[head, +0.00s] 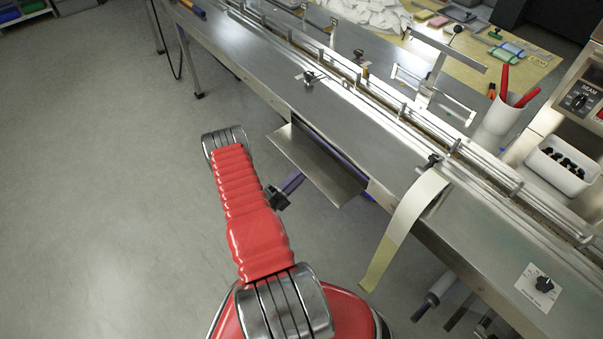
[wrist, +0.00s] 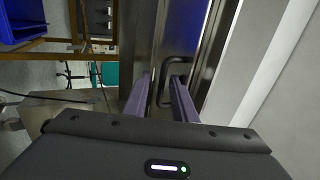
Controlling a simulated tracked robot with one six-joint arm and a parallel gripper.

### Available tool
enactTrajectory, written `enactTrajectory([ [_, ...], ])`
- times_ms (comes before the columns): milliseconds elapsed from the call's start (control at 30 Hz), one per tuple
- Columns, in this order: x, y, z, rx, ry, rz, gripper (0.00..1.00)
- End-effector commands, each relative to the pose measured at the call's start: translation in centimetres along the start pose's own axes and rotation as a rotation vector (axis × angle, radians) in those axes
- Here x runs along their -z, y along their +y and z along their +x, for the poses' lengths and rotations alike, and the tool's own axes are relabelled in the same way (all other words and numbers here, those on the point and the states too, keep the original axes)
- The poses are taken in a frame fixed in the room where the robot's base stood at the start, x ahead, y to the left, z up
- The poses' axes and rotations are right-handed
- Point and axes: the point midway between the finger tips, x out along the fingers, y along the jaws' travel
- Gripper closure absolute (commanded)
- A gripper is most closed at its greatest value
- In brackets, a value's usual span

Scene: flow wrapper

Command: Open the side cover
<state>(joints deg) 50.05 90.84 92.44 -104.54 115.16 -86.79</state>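A flat steel plate (head: 315,168), seemingly the side cover, juts out at a slant from the machine's near side in the head view. A dark gap shows along its upper edge. In the wrist view a dark U-shaped handle (wrist: 163,80) stands on a steel panel (wrist: 203,60). My gripper's fingers (wrist: 161,80) are apart, with one side of the handle between them. I cannot tell whether either finger touches it.
The conveyor bed (head: 240,55) runs diagonally above. A pale film strip (head: 402,220) hangs over the machine's edge to the right of the plate. A control knob (head: 543,285) is at lower right. The grey floor (head: 90,190) at left is clear. A blue bin (wrist: 20,22) shows at upper left in the wrist view.

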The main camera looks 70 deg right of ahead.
Motion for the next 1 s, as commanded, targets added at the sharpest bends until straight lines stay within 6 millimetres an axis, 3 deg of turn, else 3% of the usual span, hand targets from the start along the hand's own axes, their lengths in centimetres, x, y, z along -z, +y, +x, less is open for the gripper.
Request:
enactTrajectory([
  [167,-0.2,-0.1,-0.3,0.001,-0.002,0.003,0.74],
  [367,-0.2,-0.1,-2.0,0.001,-0.005,0.003,0.74],
  [1000,0.0,0.1,-11.3,0.001,-0.004,0.001,0.74],
])
